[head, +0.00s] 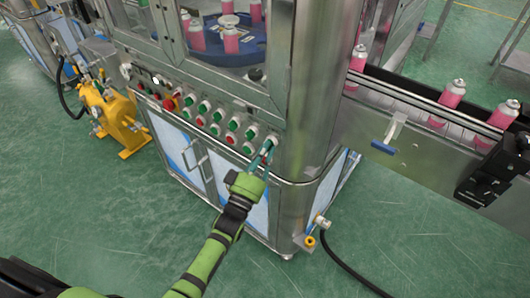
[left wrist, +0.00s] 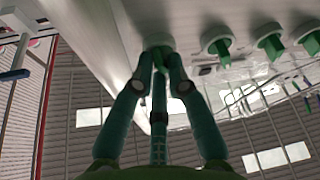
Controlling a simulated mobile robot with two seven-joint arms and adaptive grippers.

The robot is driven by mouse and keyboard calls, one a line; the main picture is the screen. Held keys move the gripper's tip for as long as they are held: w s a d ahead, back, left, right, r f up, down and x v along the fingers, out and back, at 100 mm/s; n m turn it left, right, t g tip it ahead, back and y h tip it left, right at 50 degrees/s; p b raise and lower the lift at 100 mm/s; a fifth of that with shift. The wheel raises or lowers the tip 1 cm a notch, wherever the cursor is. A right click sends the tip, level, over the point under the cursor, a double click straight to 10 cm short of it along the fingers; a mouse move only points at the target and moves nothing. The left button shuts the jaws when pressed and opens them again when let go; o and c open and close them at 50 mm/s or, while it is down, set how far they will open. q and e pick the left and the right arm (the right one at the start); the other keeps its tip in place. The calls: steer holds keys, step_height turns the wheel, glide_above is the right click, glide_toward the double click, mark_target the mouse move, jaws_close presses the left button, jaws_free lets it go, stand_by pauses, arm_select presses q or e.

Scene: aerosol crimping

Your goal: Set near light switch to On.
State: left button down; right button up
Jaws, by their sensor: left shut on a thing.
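A steel control panel (head: 215,118) on the front of the machine carries rows of green and red knobs and buttons. My left gripper (head: 268,147) reaches the right end of this panel with its fingers closed at the last switch (head: 272,139). In the left wrist view the fingers (left wrist: 161,75) close on a green switch knob (left wrist: 161,52) with a pale round base. The fingers partly hide this knob, and I cannot read its setting or any label. My right gripper is not in view.
More green knobs (left wrist: 270,45) sit close beside the gripped one. A conveyor (head: 400,105) with pink cans (head: 453,94) runs off to the right. A yellow pump-like device (head: 115,115) stands on the green floor at left. The floor in front is clear.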

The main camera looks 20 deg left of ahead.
arm_select(q)
steer(key=shift+w+a+f+m+g+h+b, duration=0.1)
steer(key=shift+m+g+h+b, duration=0.5)
steer(key=shift+m+h, duration=1.45)
steer(key=shift+s+a+f+m+g+h+b, duration=0.15)
steer(key=shift+m+g+h+b, duration=0.4)
steer(key=shift+m, duration=2.85)
steer(key=shift+w+a+r+m+g+h+b, duration=0.15)
steer(key=shift+m+g+h+b, duration=0.45)
steer(key=shift+m+h, duration=1.45)
steer(key=shift+f+m+y, duration=0.1)
steer(key=shift+m+y, duration=0.45)
steer(key=shift+m, duration=0.35)
steer(key=c, duration=1.2)
jaws_free()
steer(key=v, duration=1.2)
steer(key=shift+d, duration=0.1)
